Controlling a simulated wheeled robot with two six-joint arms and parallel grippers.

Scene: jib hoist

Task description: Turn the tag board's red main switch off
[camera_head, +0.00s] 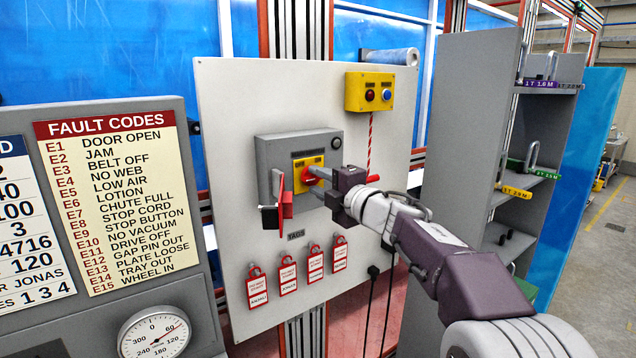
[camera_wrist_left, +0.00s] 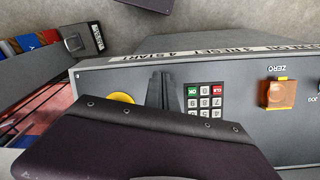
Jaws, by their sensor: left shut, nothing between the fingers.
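The tag board (camera_head: 225,130) is a pale upright panel with a grey switch box (camera_head: 272,150) on it. The red main switch (camera_head: 309,177) sits on a yellow plate on that box, partly covered by my right gripper (camera_head: 321,178). The right fingertips are at the switch knob; whether they are closed on it cannot be made out. The knob's exact angle is hidden. My left gripper (camera_wrist_left: 160,90) shows in the left wrist view, fingers together and empty, in front of a grey control panel (camera_wrist_left: 235,130).
A red lock-like piece (camera_head: 285,200) stands out left of the switch. Several red tags (camera_head: 287,275) hang below it. A yellow box with red and blue buttons (camera_head: 370,92) is above right. Grey shelves (camera_head: 470,130) stand right. The panel has a keypad (camera_wrist_left: 204,103) and an orange cover (camera_wrist_left: 278,93).

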